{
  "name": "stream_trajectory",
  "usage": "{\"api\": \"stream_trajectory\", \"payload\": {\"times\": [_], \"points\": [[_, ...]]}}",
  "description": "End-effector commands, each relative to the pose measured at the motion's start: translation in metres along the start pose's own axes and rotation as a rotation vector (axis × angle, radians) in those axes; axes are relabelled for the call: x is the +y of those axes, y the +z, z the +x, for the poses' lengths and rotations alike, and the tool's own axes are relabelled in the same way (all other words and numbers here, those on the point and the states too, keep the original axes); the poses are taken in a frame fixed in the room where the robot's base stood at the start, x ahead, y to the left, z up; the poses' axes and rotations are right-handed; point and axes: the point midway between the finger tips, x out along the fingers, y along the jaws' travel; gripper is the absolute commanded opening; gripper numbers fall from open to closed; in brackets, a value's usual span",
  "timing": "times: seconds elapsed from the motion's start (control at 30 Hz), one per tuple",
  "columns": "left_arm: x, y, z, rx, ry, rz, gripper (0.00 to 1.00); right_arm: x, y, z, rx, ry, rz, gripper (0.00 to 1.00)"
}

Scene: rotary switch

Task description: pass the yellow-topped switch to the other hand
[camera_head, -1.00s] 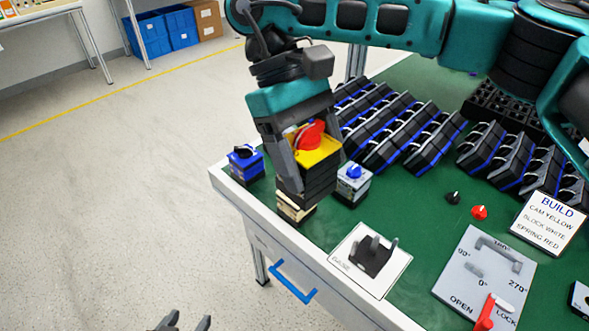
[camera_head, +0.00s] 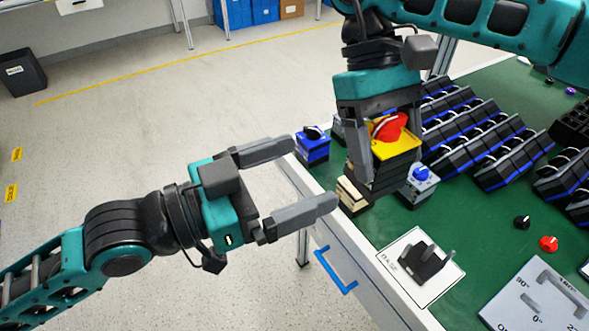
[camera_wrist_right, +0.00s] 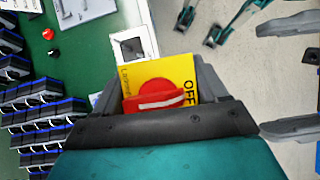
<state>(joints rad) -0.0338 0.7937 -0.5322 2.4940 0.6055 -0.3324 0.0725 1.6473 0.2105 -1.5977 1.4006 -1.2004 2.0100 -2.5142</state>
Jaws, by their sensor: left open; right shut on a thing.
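The yellow-topped switch (camera_head: 396,141) has a yellow plate, a red knob and a dark stacked body with a cream block at its lower end. My right gripper (camera_head: 378,150) is shut on it and holds it near the table's left edge. In the right wrist view the switch (camera_wrist_right: 160,82) sits between the fingers, with "OFF" on its plate. My left gripper (camera_head: 300,180) is open and empty, left of the switch and apart from it, its fingers pointing toward it. The left gripper's fingers also show at the right of the right wrist view (camera_wrist_right: 290,78).
A blue switch (camera_head: 312,146) stands at the table's left corner, and a white-bodied switch with a blue knob (camera_head: 419,180) stands beside the held one. A base fixture (camera_head: 424,262) is in front. Racks of dark bins (camera_head: 470,135) fill the back. Open floor lies left.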

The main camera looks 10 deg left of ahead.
Motion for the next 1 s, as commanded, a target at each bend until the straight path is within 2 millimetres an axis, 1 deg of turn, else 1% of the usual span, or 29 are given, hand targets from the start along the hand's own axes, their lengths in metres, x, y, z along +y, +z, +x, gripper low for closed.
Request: {"api": "stream_trajectory", "payload": {"times": [0.03,0.17,0.27,0.37,0.57,0.8,1.0], "points": [[0.003,-0.004,-0.001,0.002,0.015,0.003,0.98,0.000,0.000,0.000,0.000,0.000,0.000,0.32],[0.007,-0.006,-0.001,0.003,0.027,0.002,0.98,0.000,0.000,0.000,0.000,0.000,0.000,0.32],[0.006,-0.006,0.003,0.004,0.025,0.001,0.98,0.000,0.000,0.000,0.000,0.000,0.000,0.32],[0.005,-0.006,0.012,0.007,0.022,0.001,0.98,0.000,0.000,0.000,0.000,0.000,0.000,0.32],[0.006,-0.007,0.041,0.008,0.023,0.000,0.98,0.000,0.000,0.000,0.000,0.000,0.000,0.32],[0.008,-0.007,0.080,0.007,0.023,0.001,0.98,0.000,0.000,0.000,0.000,0.000,0.000,0.32],[0.008,-0.006,0.106,0.005,0.023,0.001,0.98,0.000,0.000,-0.001,0.000,0.000,0.000,0.32]]}}
